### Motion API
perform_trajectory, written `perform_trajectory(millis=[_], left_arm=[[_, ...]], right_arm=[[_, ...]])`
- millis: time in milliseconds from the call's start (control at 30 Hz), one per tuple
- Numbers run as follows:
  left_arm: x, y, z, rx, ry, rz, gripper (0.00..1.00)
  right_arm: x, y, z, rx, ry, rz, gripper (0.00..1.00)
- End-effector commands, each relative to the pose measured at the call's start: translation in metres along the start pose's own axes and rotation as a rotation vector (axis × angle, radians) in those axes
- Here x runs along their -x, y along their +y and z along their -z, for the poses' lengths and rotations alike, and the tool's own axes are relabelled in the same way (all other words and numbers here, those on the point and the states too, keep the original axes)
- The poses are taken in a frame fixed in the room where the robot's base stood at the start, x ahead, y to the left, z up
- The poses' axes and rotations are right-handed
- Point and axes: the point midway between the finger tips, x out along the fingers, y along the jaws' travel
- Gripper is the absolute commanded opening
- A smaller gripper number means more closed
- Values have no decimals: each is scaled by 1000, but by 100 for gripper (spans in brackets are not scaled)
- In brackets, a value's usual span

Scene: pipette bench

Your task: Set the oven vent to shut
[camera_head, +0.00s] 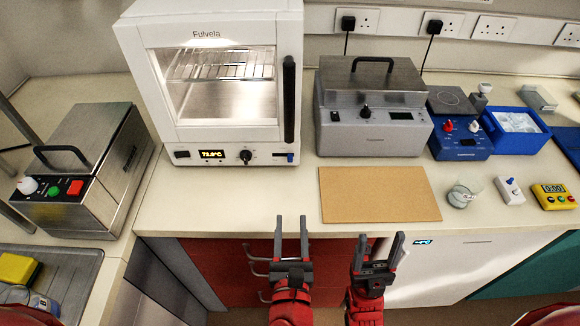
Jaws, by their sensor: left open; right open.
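The white oven (210,145), marked Fulvela, stands at the back centre-left with its glass door shut. Its front panel has a lit display (212,155), a black knob (246,156) and a small blue slider (290,158) at the right end, likely the vent control. The slider's setting is too small to read. My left gripper (291,228) is open and empty at the bench's front edge, below and in front of the slider. My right gripper (379,245) is open and empty, further right, in front of the bench edge. Neither touches the oven.
A black vertical door handle (289,98) rises above the slider. A tan board (378,195) lies right of the oven, before a steel-lidded bath (370,132). A steel box (85,165) stands at left. The bench strip before the oven is clear.

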Motion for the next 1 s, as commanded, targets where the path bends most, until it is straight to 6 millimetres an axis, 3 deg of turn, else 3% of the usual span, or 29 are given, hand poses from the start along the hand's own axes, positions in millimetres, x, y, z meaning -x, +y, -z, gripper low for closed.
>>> perform_trajectory(millis=[133,533,1000], left_arm=[[-20,5,1,8,-5,-15,48],[-47,4,0,5,-3,-11,48],[-90,2,-10,1,-18,-7,48]], right_arm=[[8,0,-1,0,0,0,66],[16,-1,-3,0,0,0,66],[-14,1,2,0,0,0,66]])
